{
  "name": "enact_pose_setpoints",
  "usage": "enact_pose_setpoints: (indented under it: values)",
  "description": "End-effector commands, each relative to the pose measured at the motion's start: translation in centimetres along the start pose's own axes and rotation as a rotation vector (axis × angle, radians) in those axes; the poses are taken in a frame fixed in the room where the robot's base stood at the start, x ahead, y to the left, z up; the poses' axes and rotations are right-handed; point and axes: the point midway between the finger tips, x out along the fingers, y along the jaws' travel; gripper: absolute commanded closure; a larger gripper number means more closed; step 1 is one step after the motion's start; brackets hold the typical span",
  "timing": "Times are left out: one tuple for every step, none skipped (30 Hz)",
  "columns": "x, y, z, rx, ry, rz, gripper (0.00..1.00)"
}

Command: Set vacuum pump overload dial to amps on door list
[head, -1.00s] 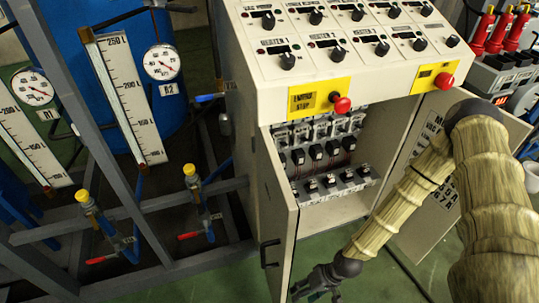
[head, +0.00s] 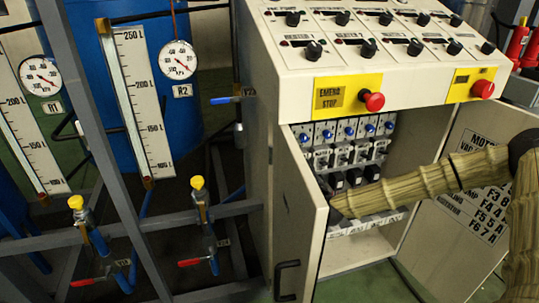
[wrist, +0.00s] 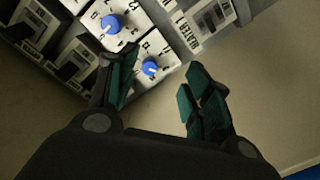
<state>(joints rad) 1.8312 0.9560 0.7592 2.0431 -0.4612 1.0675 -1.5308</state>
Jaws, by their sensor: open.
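The door list (head: 488,222) is printed on the inside of the open right cabinet door. My arm covers part of it, and the vacuum pump amps cannot be read. A row of overload units with blue dials (head: 349,132) sits inside the cabinet. The wrist view shows two blue dials with numbers around them, an upper one (wrist: 112,24) and a lower one (wrist: 149,67). I cannot tell which one is the vacuum pump's. My gripper (wrist: 160,72) is open and empty. The lower dial appears between its fingertips, seemingly beyond them. In the head view the gripper is hidden in the cabinet.
The open left door (head: 300,225) stands close beside my forearm. The sloped panel (head: 385,30) above has several black knobs and a red emergency stop button (head: 374,101). A pipe frame with gauges and yellow-capped valves (head: 198,190) is at left.

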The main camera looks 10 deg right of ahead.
Motion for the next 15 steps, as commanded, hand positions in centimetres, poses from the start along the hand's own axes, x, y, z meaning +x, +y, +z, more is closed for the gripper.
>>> enact_pose_setpoints:
  values:
    - [0.3,0.4,-1.0,-0.020,0.013,0.017,0.50]
    - [0.5,0.7,-1.6,-0.030,0.019,0.024,0.50]
    - [0.6,1.0,-2.3,-0.042,0.025,0.031,0.50]
    - [0.7,1.1,-2.6,-0.048,0.028,0.035,0.50]
    - [0.8,1.2,-2.8,-0.054,0.030,0.038,0.50]
    - [1.0,1.3,-3.0,-0.058,0.032,0.040,0.50]
    - [1.2,1.3,-3.1,-0.060,0.032,0.041,0.50]
    - [1.4,1.3,-3.2,-0.060,0.032,0.041,0.50]
    - [1.8,1.3,-3.2,-0.060,0.032,0.040,0.50]
    - [2.1,1.3,-3.1,-0.059,0.032,0.040,0.50]
    - [2.5,1.3,-3.1,-0.059,0.031,0.040,0.50]
    - [3.1,1.3,-3.2,-0.059,0.031,0.039,0.50]
    - [3.6,1.3,-3.2,-0.058,0.031,0.040,0.50]
    - [4.1,1.3,-3.1,-0.058,0.031,0.040,0.50]
    - [4.7,1.3,-3.1,-0.058,0.031,0.038,0.50]
